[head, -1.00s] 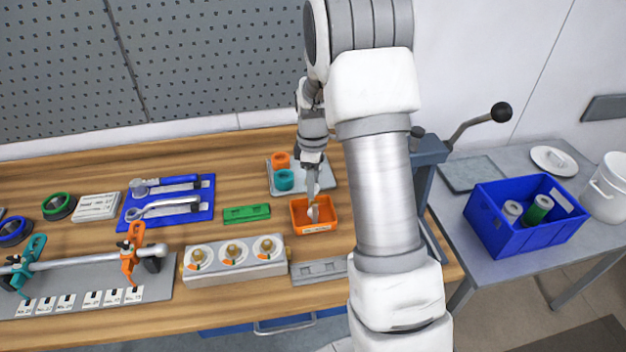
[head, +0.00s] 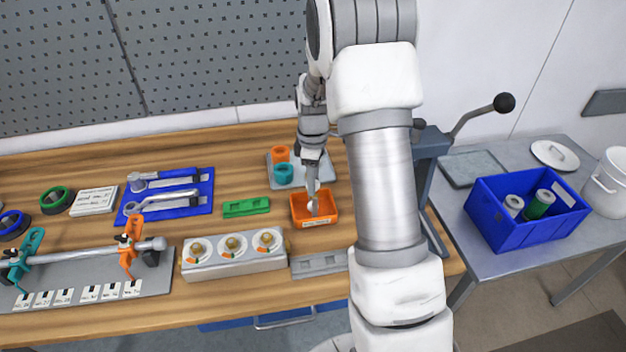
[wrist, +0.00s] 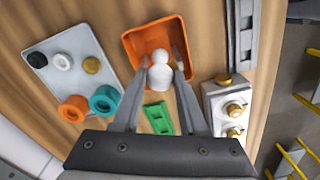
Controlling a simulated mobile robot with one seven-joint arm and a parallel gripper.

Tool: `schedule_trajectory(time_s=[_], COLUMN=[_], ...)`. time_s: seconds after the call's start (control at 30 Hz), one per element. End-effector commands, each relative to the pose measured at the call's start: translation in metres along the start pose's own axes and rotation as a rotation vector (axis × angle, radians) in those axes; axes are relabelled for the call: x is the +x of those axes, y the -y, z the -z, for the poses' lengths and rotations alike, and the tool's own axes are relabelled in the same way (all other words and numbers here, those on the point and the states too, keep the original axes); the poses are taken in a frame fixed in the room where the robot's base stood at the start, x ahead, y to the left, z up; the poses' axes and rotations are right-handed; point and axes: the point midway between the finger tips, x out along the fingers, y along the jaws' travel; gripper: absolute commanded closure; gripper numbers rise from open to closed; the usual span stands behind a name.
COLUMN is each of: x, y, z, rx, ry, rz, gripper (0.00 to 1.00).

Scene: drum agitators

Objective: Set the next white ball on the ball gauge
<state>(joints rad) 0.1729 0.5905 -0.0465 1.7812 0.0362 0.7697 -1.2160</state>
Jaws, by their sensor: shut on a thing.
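An orange tray (head: 299,209) stands on the wooden bench and also shows in the wrist view (wrist: 133,47). My gripper (wrist: 160,73) is at the tray, its fingers shut on a white ball (wrist: 160,77). A second white, rounded shape (wrist: 159,57), likely another ball, shows just beyond it over the tray floor. In the head view my gripper (head: 313,203) reaches down into the tray, with white at its tips. I cannot tell for sure which piece is the ball gauge; a green slotted block (head: 246,207) and a grey slotted block (head: 320,264) lie nearby.
A grey plate (head: 322,172) with orange and teal rings is behind the tray. A block with several brass knobs (head: 234,255) stands front left. A blue tool mat (head: 165,205) and a clamped rod (head: 85,248) are further left. A blue crate (head: 500,235) is on the right table.

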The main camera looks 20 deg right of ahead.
Motion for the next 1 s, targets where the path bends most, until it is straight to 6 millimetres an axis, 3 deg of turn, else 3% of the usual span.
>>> schedule_trajectory(time_s=[0.83,0.87,1.0], x=[0.0045,0.0047,0.0051], y=[0.0001,0.0002,0.0008], z=[-0.0002,-0.0002,-0.0003], rx=[0.001,0.001,0.001], ry=[0.0,0.0,0.001], rz=[0.001,0.001,0.003], gripper=[1.0,0.55,0.29])
